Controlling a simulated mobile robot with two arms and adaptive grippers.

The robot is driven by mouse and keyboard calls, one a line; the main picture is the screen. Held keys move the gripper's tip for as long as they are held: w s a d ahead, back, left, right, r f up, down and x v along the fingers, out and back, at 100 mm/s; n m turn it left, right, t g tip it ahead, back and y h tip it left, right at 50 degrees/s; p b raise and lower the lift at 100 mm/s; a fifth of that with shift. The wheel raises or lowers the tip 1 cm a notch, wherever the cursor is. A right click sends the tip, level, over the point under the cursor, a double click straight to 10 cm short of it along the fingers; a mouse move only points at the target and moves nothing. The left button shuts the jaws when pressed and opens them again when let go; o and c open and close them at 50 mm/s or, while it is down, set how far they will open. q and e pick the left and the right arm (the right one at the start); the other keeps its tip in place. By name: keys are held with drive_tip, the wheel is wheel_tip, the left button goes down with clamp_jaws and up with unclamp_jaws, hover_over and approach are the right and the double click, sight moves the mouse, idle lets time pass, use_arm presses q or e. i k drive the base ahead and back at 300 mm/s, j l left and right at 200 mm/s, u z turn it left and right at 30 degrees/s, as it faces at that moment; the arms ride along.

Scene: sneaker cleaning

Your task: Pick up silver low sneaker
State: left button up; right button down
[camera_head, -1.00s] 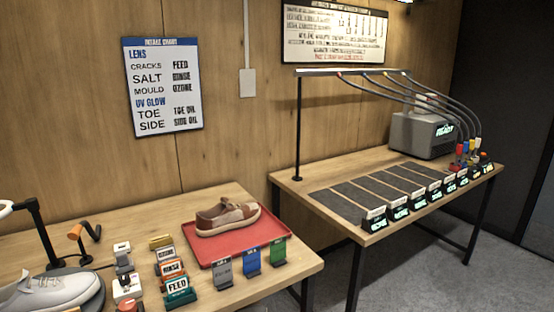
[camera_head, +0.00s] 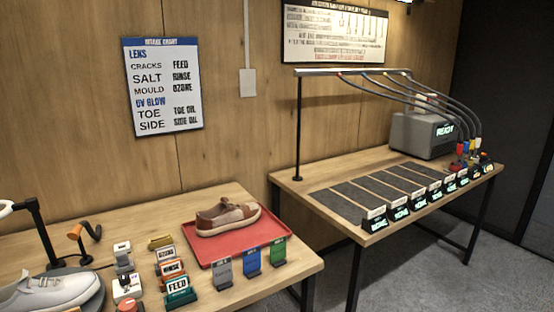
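A silver-grey low sneaker (camera_head: 48,291) rests on a dark round stand (camera_head: 92,300) at the lower left edge of the near table. Its left part is cut off by the picture edge. A brown low sneaker (camera_head: 226,217) with a pale sole sits on a red tray (camera_head: 262,236) on the same table. Neither of my grippers shows in the head view.
The near wooden table (camera_head: 222,288) also holds a black lamp arm (camera_head: 42,235), an orange-handled tool (camera_head: 76,231) and several label blocks (camera_head: 178,288). A second table (camera_head: 290,182) carries dark mats, labelled stands and a grey machine (camera_head: 422,136). Grey floor separates the tables.

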sight(28, 293)
drive_tip(key=u, duration=1.55)
drive_tip(key=i+j+z, duration=0.35)
drive_tip(key=j, duration=0.25)
drive_tip(key=i+j+z, duration=0.2)
drive_tip(key=j, duration=0.15)
drive_tip(key=j+z, duration=0.15)
drive_tip(key=j, duration=0.2)
